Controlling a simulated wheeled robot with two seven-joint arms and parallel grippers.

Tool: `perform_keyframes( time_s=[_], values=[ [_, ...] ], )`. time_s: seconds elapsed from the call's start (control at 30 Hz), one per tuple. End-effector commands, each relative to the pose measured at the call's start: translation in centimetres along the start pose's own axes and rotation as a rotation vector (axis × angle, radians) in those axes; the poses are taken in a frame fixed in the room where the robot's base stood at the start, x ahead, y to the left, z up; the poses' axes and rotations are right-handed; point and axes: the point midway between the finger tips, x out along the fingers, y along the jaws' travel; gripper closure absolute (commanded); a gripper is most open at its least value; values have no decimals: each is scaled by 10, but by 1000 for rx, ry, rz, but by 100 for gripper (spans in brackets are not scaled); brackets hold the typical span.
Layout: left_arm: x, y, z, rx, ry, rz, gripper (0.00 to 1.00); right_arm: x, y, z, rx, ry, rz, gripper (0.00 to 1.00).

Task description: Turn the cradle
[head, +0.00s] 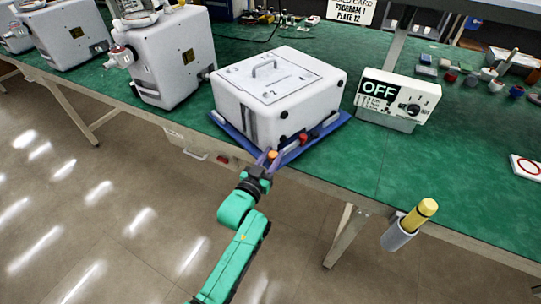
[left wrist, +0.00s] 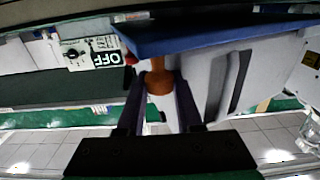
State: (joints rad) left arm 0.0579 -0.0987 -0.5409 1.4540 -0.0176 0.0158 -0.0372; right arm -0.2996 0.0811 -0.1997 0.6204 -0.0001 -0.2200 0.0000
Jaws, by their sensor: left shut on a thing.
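The cradle (head: 233,133) is a flat blue plate under a white pump case (head: 277,84) on the green bench; its blue edge also shows in the left wrist view (left wrist: 205,36). The case sits angled to the bench edge, with one corner toward me. An orange knob (head: 272,154) stands at the cradle's near corner. My left gripper (head: 268,160) is at that corner, its fingers shut on the orange knob, which shows between them in the left wrist view (left wrist: 158,82). My right gripper is not in view.
A white OFF switch box (head: 398,98) stands close to the right of the cradle. Other white pumps (head: 168,54) stand to the left. A yellow-topped thing in a grey holder (head: 412,222) is at the front edge. The green bench (head: 470,165) at right is mostly clear.

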Motion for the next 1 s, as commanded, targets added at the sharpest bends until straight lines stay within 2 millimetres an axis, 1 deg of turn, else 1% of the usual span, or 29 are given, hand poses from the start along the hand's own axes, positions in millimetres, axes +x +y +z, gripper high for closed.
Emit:
perform_keyframes(
  time_s=[0.37, 0.4, 0.43, 0.47, 0.73, 0.83, 0.93, 1.0],
  values=[
    [0, 0, 0, 0, 0, 0, 100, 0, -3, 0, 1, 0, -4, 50],
    [0, 0, 0, 0, 0, 0, 54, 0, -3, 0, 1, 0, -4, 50],
    [0, 0, 0, 0, 0, 0, 43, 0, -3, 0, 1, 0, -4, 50],
    [0, 0, 0, 0, 0, 0, 35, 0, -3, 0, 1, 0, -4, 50],
    [0, 0, 0, 0, 0, 0, 35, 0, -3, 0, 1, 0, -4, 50],
    [-4, 0, 0, 0, 0, -1, 35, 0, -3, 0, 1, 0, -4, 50],
    [-16, 0, 1, 0, -1, -1, 35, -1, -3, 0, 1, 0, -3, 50],
    [-31, 0, 1, -1, -2, 0, 35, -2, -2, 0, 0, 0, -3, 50]
  ],
)
